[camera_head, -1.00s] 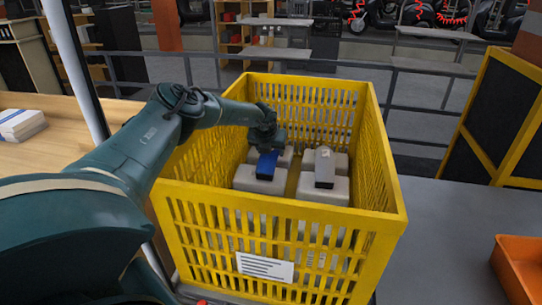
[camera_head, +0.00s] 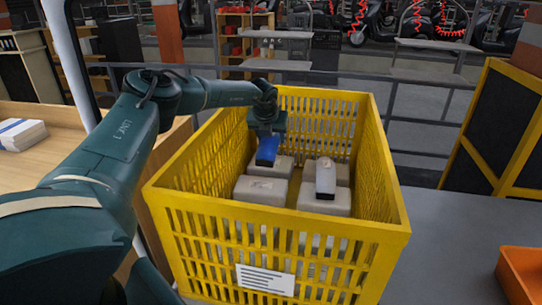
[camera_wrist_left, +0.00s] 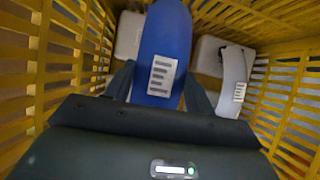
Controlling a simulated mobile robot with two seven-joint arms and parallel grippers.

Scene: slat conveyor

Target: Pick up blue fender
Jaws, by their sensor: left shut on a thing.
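The blue fender (camera_head: 267,150) is a narrow curved piece inside the yellow crate (camera_head: 290,223). My left gripper (camera_head: 266,134) reaches over the crate's left wall and is shut on the fender, holding it above the pale blocks. In the left wrist view the blue fender (camera_wrist_left: 160,55) with a white label lies between the two fingers of the left gripper (camera_wrist_left: 158,88). A grey-white fender (camera_head: 325,180) rests on the pale blocks to the right; it also shows in the wrist view (camera_wrist_left: 235,80). My right gripper is not in view.
Pale blocks (camera_head: 262,190) stand on the crate floor. The crate walls rise close around the left gripper. An orange bin (camera_head: 523,272) is at the right on the grey surface (camera_head: 445,235). A wooden table with a white stack (camera_head: 22,134) is at the left.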

